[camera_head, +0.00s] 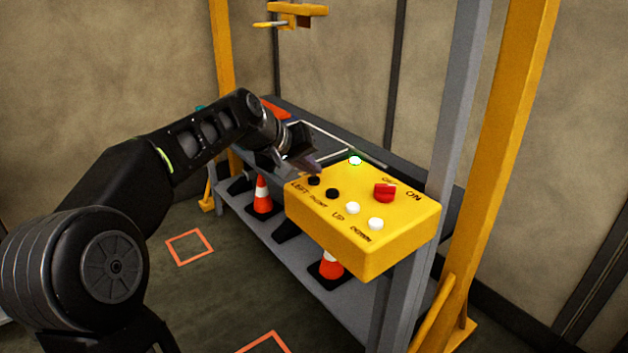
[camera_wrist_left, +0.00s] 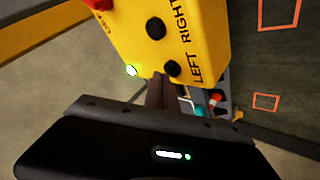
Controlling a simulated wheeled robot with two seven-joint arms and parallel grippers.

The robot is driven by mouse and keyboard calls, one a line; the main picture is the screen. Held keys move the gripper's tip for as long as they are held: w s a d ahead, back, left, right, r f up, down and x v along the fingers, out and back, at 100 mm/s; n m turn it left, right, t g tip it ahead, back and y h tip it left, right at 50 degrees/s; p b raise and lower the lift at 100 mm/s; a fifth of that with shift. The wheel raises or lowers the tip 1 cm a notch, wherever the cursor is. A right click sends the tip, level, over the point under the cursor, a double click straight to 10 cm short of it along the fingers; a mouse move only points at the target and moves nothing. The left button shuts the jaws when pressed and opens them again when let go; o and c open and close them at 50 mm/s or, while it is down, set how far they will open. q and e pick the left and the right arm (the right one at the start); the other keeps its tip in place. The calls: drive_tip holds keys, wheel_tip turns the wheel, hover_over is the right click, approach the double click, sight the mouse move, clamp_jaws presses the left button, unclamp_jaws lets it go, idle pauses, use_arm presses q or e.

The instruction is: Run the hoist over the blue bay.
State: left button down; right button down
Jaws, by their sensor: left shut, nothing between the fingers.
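A yellow control box (camera_head: 352,240) carries a black LEFT button (camera_head: 313,180), a black RIGHT button (camera_head: 332,193), white UP (camera_head: 353,208) and DOWN (camera_head: 376,224) buttons, a red switch (camera_head: 385,192) and a green-lit lamp (camera_head: 355,160). My left gripper (camera_head: 314,166) is shut and empty, just behind the LEFT button. In the left wrist view its fingertips (camera_wrist_left: 158,82) are beside the box edge near the LEFT button (camera_wrist_left: 172,68); I cannot tell if they touch. A yellow hoist part (camera_head: 297,11) shows at the top. The blue bay is not clearly visible.
A grey bench (camera_head: 272,243) stands behind the box, with orange cones (camera_head: 262,194) on its lower shelf. Yellow posts (camera_head: 510,150) and a grey post (camera_head: 452,120) rise close by. An orange square (camera_head: 189,247) marks the open floor at left.

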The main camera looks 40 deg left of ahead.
sight(311, 180)
use_arm(q)
drive_tip(key=shift+f+b, duration=0.45)
idle(0.6)
idle(5.5)
drive_tip(key=shift+r+p, duration=0.75)
drive_tip(key=shift+r, duration=0.15)
drive_tip(key=shift+r+p, duration=2.1)
drive_tip(key=shift+r, duration=0.45)
